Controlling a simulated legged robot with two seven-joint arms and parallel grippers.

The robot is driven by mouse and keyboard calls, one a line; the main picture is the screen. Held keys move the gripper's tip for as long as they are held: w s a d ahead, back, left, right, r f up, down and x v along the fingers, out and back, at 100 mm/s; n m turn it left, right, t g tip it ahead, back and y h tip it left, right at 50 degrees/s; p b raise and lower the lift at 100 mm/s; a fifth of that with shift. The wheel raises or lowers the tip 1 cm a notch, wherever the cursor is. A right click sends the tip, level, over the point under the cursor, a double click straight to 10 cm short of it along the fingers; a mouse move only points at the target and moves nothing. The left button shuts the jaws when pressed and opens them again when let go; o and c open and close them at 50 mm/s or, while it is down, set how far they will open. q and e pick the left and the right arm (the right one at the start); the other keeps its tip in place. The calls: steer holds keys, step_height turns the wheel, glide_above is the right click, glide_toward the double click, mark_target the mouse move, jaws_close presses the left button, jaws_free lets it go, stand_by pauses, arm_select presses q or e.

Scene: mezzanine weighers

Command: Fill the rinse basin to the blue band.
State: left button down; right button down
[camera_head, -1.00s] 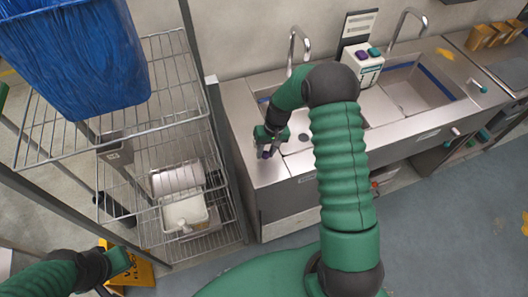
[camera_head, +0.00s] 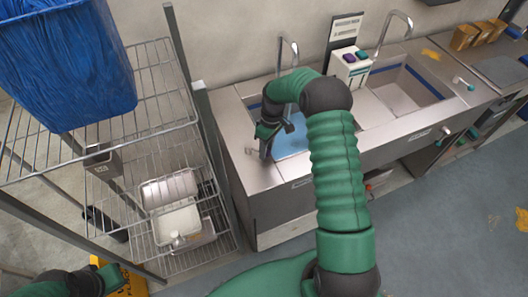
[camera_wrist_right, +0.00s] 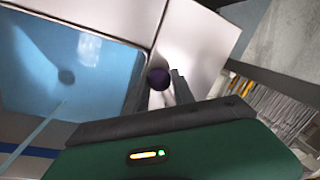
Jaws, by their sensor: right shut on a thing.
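The left basin (camera_head: 247,101) holds pale blue water (camera_head: 291,142), which also fills the left of the wrist view (camera_wrist_right: 75,75). A dark blue band (camera_wrist_right: 35,151) runs along the basin wall; a strip of grey wall shows between it and the water. A thin pale line crosses this corner, perhaps the tap's stream. The curved tap (camera_head: 281,58) stands behind the basin.
A wire rack (camera_head: 160,125) with a blue bin (camera_head: 60,60) and white containers (camera_head: 178,222) stands left of the sink. A second basin (camera_head: 405,95) with its own tap, and a white dispenser (camera_head: 349,68), are to the right. A yellow floor sign (camera_head: 133,283) is at the lower left.

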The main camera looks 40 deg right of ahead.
steer(key=shift+w+d+r+n, duration=0.1)
steer(key=shift+d+r+n, duration=0.05)
steer(key=shift+d+n, duration=0.15)
steer(key=c, duration=1.4)
jaws_free()
steer(key=o, duration=0.3)
steer(key=shift+o, duration=0.2)
steer(key=shift+s, duration=0.2)
steer(key=shift+w, duration=0.1)
steer(key=shift+w+r, duration=0.1)
steer(key=shift+r, duration=0.15)
steer(key=w+d+r+b, duration=0.1)
steer(key=d+r+b, duration=0.1)
steer(key=r, duration=1.4)
steer(key=shift+d, duration=0.55)
steer(key=shift+f, duration=0.1)
